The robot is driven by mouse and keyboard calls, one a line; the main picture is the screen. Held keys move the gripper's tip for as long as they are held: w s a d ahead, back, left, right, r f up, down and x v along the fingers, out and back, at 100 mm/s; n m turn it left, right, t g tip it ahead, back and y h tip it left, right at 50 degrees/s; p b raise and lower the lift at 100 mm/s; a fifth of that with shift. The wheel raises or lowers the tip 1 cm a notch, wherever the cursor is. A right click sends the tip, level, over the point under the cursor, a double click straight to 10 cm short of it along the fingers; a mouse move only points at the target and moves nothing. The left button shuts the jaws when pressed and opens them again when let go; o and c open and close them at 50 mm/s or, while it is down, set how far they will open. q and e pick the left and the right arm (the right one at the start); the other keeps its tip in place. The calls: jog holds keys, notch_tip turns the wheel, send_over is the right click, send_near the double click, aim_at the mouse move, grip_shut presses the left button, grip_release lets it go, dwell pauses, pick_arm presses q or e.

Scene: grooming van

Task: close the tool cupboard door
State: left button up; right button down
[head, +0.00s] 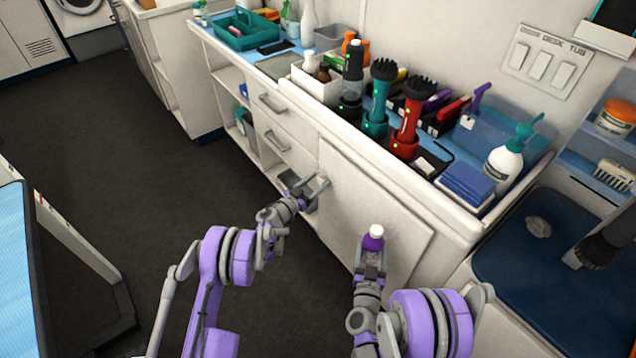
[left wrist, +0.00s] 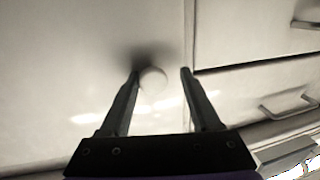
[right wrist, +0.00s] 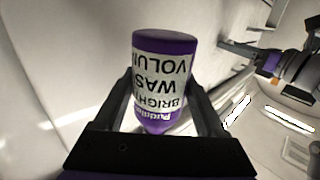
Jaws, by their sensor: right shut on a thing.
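The tool cupboard door (head: 355,190) is the plain pale panel under the counter, right of the drawers. In the left wrist view the door (left wrist: 70,75) lies close to the drawer fronts, with a thin dark seam between; I cannot tell whether it is fully shut. My left gripper (head: 308,188) is at the door's drawer-side edge. Its fingers are apart, with a round white knob (left wrist: 153,80) showing between their tips. My right gripper (head: 371,258) is shut on a purple bottle (head: 373,240) with a white cap, in front of the door; its label shows in the right wrist view (right wrist: 162,85).
Two drawers (head: 272,103) with bar handles adjoin the door. The counter above holds clippers, a white pump bottle (head: 503,165) and a green caddy (head: 247,30). A blue-lined tub (head: 520,270) is at right. Dark floor (head: 130,150) is clear at left.

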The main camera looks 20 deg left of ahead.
pick_arm(q)
jog(key=shift+s+d, duration=0.1)
jog(key=shift+d, duration=0.25)
jog(key=shift+s, duration=0.15)
jog(key=p+v, duration=0.1)
jog(key=v, duration=1)
jog(key=shift+s+a, duration=0.25)
jog(key=shift+a, duration=0.25)
jog(key=shift+s, duration=0.1)
